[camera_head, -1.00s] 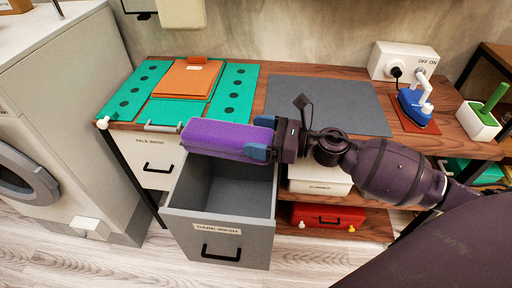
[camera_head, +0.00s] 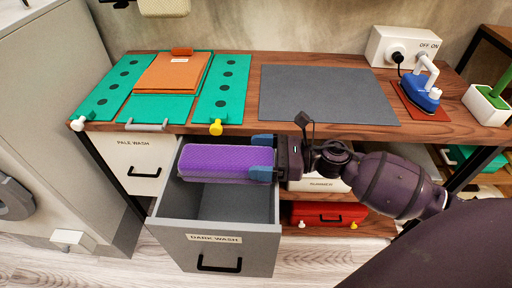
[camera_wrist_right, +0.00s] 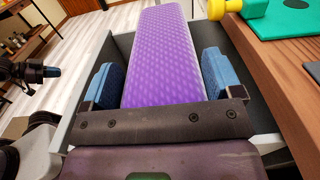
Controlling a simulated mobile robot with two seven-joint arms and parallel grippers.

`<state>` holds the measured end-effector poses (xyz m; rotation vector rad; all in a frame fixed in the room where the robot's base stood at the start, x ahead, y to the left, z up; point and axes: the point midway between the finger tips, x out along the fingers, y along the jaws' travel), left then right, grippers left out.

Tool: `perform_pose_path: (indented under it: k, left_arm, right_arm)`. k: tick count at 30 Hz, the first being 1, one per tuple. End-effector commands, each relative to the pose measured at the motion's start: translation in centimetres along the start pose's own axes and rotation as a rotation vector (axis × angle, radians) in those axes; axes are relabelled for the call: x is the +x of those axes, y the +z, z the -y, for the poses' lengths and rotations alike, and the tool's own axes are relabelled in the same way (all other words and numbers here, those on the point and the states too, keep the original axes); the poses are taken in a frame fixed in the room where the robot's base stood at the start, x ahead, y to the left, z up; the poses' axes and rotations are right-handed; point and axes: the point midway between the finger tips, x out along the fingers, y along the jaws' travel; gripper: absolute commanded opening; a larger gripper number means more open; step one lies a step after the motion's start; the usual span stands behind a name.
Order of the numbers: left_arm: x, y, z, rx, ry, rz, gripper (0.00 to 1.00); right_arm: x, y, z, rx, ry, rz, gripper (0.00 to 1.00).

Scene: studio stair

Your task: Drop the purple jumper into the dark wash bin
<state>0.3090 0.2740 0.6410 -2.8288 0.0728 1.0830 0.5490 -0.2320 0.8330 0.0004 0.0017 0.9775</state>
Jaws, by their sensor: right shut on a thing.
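The purple jumper (camera_head: 215,164) is a folded, textured bundle, held level at the mouth of the open dark wash bin (camera_head: 226,262). The bin is a grey pull-out drawer with a black handle and a "DARK WASH" label; the part of its inside that shows looks empty. My right gripper (camera_head: 262,159) comes in from the right and is shut on the jumper's right end. In the right wrist view the jumper (camera_wrist_right: 165,55) runs forward between the blue fingers, over the bin. A dark part with a bluish tip (camera_wrist_right: 52,72) at the left edge looks like my left gripper; its jaws are unclear.
The closed pale wash bin (camera_head: 140,165) is at the left. A wooden bench (camera_head: 250,100) runs behind, with a yellow knob (camera_head: 216,128) at its front edge near the jumper. A grey mat (camera_head: 325,94) and a blue iron (camera_head: 420,92) are on it. A red box (camera_head: 328,214) lies below.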

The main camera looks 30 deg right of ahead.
Motion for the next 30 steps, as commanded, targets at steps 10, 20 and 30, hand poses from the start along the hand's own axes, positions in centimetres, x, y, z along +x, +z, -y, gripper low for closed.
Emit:
perform_pose_path:
  k: [10, 20, 30]
  left_arm:
    - [0.6, -0.9, 0.0, 0.008, 0.005, -0.020, 0.00]
    - [0.5, -0.2, -0.1, 0.007, 0.006, -0.007, 0.00]
    - [0.4, 0.3, -0.1, 0.004, 0.006, 0.003, 0.00]
  right_arm:
    - [0.0, -0.7, 0.0, -0.002, 0.000, 0.003, 0.52]
    - [0.0, -0.8, 0.0, -0.001, 0.000, 0.000, 1.00]
    - [-2.8, -0.8, 0.0, 0.000, -0.003, -0.001, 1.00]
